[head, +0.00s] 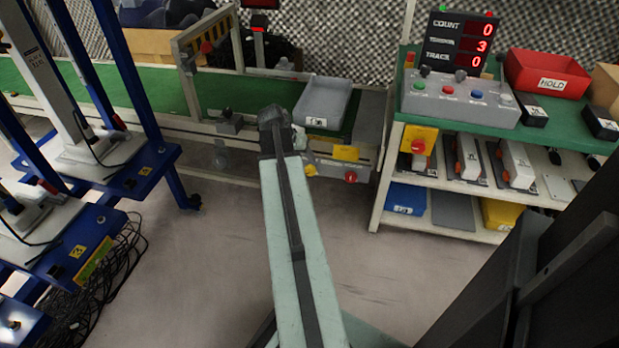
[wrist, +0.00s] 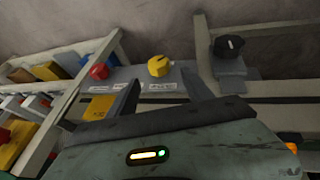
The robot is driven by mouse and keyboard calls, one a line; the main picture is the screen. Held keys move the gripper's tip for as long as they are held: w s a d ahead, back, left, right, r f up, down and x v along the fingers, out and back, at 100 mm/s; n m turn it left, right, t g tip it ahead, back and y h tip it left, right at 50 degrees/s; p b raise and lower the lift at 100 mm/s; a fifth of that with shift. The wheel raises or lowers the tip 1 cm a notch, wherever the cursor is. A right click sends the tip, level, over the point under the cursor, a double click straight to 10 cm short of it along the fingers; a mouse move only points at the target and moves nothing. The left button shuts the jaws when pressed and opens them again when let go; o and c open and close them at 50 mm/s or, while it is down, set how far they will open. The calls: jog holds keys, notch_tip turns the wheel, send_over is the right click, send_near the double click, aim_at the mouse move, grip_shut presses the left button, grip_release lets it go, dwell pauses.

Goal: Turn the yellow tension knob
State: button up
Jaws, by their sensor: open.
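The yellow tension knob (wrist: 158,66) sits on a grey panel in the wrist view, with a small white label below it. It also shows in the head view (head: 310,170) on the front of the conveyor frame, just right of my arm. My gripper (wrist: 161,77) is open and empty. Its two fingers reach toward the panel on either side of the yellow knob's line, with the knob beyond the tips. I cannot tell how far apart they are in depth. In the head view my arm hides most of the gripper.
A red knob (wrist: 99,72) is left of the yellow one and a black knob (wrist: 229,46) right of it in the wrist view. A grey tray (head: 323,104) stands on the green belt. A shelf unit (head: 440,188) stands right; blue frames (head: 150,165) stand left.

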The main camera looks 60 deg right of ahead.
aim_at(308, 167)
jog(key=b+x, duration=0.7)
jog(key=shift+d+f, duration=0.1)
jog(key=shift+f, duration=0.3)
jog(key=shift+r, duration=0.15)
